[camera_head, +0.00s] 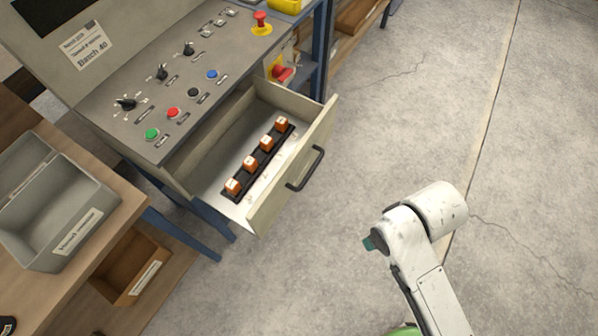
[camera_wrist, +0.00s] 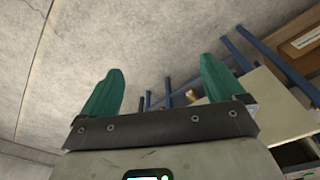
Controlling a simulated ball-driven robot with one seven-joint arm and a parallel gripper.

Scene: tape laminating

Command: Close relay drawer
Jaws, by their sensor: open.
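The relay drawer (camera_head: 290,172) is pulled out of the grey control console (camera_head: 205,60) in the head view. Its front panel carries a dark bar handle (camera_head: 306,169). Inside it, a black strip (camera_head: 240,184) holds several orange relays in a row. My gripper (camera_wrist: 160,90) shows in the wrist view with its two green fingers spread apart and nothing between them. In the head view a green fingertip (camera_head: 369,243) shows at the end of my white arm, right of and below the drawer front, apart from it. The rest of the gripper is hidden there.
A grey bin (camera_head: 85,235) stands on a wooden bench at the left, with a brown bin (camera_head: 140,268) below. Buttons, knobs and a red emergency stop (camera_head: 261,20) sit on the console. The concrete floor right of the drawer is clear.

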